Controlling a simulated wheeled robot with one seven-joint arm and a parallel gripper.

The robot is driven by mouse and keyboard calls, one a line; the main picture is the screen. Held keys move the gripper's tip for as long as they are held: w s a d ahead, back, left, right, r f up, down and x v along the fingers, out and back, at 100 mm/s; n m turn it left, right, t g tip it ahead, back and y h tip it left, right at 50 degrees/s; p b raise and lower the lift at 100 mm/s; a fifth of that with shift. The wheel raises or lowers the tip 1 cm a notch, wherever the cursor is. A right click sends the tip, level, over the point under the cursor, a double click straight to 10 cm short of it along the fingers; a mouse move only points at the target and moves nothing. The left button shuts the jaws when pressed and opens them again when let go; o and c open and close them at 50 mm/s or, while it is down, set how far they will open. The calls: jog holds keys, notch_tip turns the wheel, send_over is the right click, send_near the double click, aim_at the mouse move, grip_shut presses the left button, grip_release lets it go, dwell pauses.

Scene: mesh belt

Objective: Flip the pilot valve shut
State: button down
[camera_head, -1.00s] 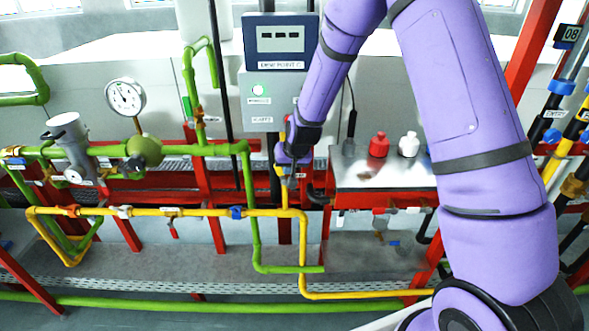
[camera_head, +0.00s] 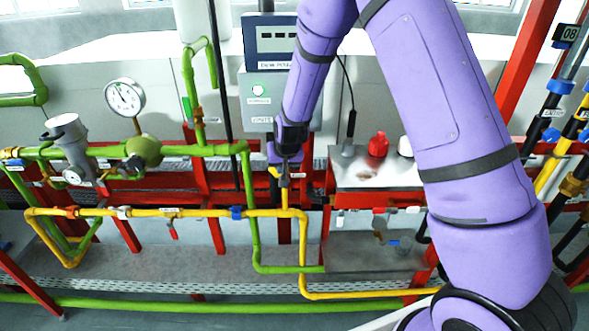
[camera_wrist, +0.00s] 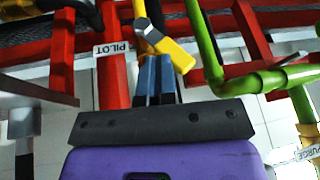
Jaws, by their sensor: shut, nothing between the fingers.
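My gripper (camera_head: 284,182) is shut and empty, pointing down at the yellow piping left of the metal cabinet. A grey valve part (camera_wrist: 148,30) sits at the end of that piece, just beyond the fingertips, beside the PILOT label (camera_wrist: 112,48) on a red post. Contact cannot be told. The fingers hide part of the valve, and its handle position is unclear. In the head view my wrist hides most of it.
A green pipe (camera_wrist: 205,50) runs close to the right of the fingers in the wrist view. A yellow line (camera_head: 190,212) with several small valves runs to the left. A grey control box (camera_head: 262,95) stands behind my forearm, and a metal cabinet (camera_head: 370,180) to its right.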

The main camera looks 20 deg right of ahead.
aim_at(276, 176)
jog(key=shift+w+a+f+n+g+h, duration=0.25)
jog(key=shift+a+g+h, duration=0.1)
jog(key=shift+a+h, duration=0.45)
jog(key=shift+w+a+f+n+g+h, duration=0.1)
jog(key=shift+a+n+g+h, duration=0.25)
jog(key=shift+h, duration=0.65)
jog(key=h, duration=0.3)
jog(key=a+g+h, duration=0.1)
jog(key=shift+w+f+n, duration=0.2)
jog(key=shift+f+n, duration=0.1)
jog(key=shift+f, duration=0.05)
jog(key=h, duration=0.1)
jog(key=a+h, duration=0.1)
jog(key=h, duration=0.1)
jog(key=shift+w+f+n+g, duration=0.15)
jog(key=shift+f+n+g, duration=0.15)
jog(key=shift+f, duration=0.1)
jog(key=shift+d, duration=0.15)
jog(key=shift+s+d+f, duration=0.2)
jog(key=shift+d+f, duration=0.2)
jog(key=shift+d, duration=0.15)
